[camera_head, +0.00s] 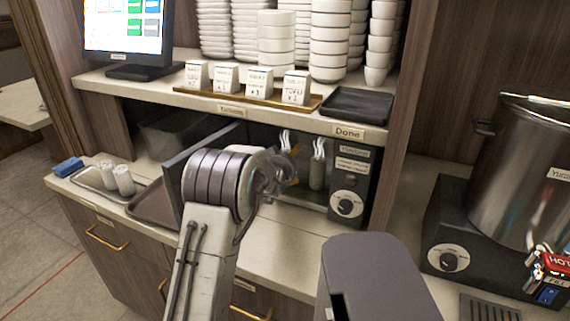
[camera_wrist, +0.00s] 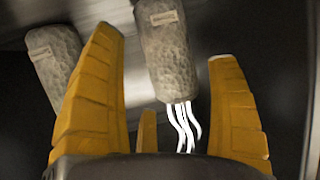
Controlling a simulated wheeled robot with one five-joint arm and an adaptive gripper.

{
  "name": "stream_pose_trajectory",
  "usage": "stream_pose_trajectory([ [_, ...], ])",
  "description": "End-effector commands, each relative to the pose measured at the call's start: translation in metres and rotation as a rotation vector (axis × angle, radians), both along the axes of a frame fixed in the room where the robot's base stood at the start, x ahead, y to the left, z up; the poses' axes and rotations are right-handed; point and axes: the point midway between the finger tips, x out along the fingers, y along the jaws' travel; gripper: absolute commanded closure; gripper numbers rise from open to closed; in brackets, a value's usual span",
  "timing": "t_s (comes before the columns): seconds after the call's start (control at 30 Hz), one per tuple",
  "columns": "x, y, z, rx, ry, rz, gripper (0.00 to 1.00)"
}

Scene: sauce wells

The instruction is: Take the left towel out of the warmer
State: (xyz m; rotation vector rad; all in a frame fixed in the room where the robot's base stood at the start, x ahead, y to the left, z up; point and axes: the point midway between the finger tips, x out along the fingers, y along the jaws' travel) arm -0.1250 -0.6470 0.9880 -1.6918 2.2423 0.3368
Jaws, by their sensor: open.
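The warmer (camera_head: 349,180) is a dark box under the counter shelf, its front open. Two rolled grey towels stand in it, with white steam. The right towel (camera_head: 317,174) shows in the head view; the left one is hidden behind my gripper (camera_head: 284,172), with only its steam showing. The wrist view appears upside down. There the left towel (camera_wrist: 170,50) lies between the spread yellow fingers of my gripper (camera_wrist: 165,55), with gaps on both sides. The right towel (camera_wrist: 52,55) is partly behind the finger at picture left. My gripper is open and holds nothing.
The warmer's open door (camera_head: 180,165) stands left of my arm. A metal tray (camera_head: 108,179) with white rolls and a dark tray (camera_head: 153,203) lie on the left counter. A shelf with bowls is above; a large pot (camera_head: 520,170) stands at right.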

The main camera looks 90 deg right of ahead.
Motion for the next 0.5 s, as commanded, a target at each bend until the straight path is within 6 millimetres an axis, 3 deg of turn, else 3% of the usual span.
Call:
stream_pose_trajectory([
  [0.2,-0.005,-0.018,-0.008,0.001,-0.001,0.001,0.18],
  [0.5,-0.007,-0.025,-0.011,-0.001,0.000,0.001,0.18],
])
